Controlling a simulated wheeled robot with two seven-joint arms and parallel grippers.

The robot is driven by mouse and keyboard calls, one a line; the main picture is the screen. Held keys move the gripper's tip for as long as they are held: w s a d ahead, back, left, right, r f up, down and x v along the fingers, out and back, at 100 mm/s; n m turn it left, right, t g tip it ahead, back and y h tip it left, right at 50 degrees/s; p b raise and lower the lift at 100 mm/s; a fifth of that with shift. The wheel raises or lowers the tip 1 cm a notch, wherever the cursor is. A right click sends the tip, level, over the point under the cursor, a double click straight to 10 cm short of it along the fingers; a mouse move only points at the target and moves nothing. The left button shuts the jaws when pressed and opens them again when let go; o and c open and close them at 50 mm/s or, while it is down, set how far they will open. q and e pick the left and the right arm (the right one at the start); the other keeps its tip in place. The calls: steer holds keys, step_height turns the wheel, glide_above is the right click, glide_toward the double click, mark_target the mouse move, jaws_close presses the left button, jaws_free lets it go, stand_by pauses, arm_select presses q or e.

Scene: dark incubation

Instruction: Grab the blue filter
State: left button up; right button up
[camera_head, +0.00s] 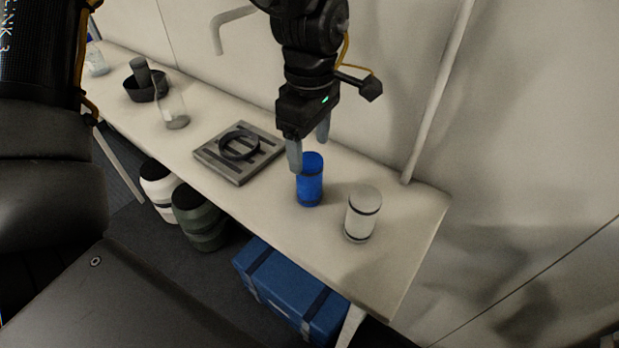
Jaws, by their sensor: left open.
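The blue filter (310,182) is an upright blue cylinder with a dark band, standing on the pale table (395,262) near its right end. My left gripper (309,150) comes down from above. Its two grey fingers are spread apart and empty. One fingertip shows in front of the filter's top left edge, the other above and behind its top. I cannot tell whether either finger touches the filter. My right gripper is not in view.
A white cylinder with dark bands (362,216) stands close to the right of the filter. A grey slotted plate with a black ring (239,147) lies to the left. A glass flask (173,112) and a mortar (146,88) stand farther left. A wall backs the table.

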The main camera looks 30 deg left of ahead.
mark_target(308, 157)
arm_select(q)
steer(key=shift+s+a+f+p, duration=0.1)
steer(key=shift+f+p, duration=0.25)
steer(key=shift+f, duration=2.25)
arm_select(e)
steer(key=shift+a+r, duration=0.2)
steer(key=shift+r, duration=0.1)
arm_select(q)
steer(key=shift+c, duration=0.3)
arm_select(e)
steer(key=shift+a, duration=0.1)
arm_select(q)
steer(key=shift+c, duration=1.1)
steer(key=c, duration=0.8)
steer(key=shift+r, duration=0.1)
steer(key=shift+c, duration=0.2)
steer(key=shift+r, duration=0.65)
steer(key=s+a+r+b, duration=0.2)
steer(key=s+r, duration=0.9)
steer(key=s, duration=0.3)
steer(key=shift+r, duration=0.25)
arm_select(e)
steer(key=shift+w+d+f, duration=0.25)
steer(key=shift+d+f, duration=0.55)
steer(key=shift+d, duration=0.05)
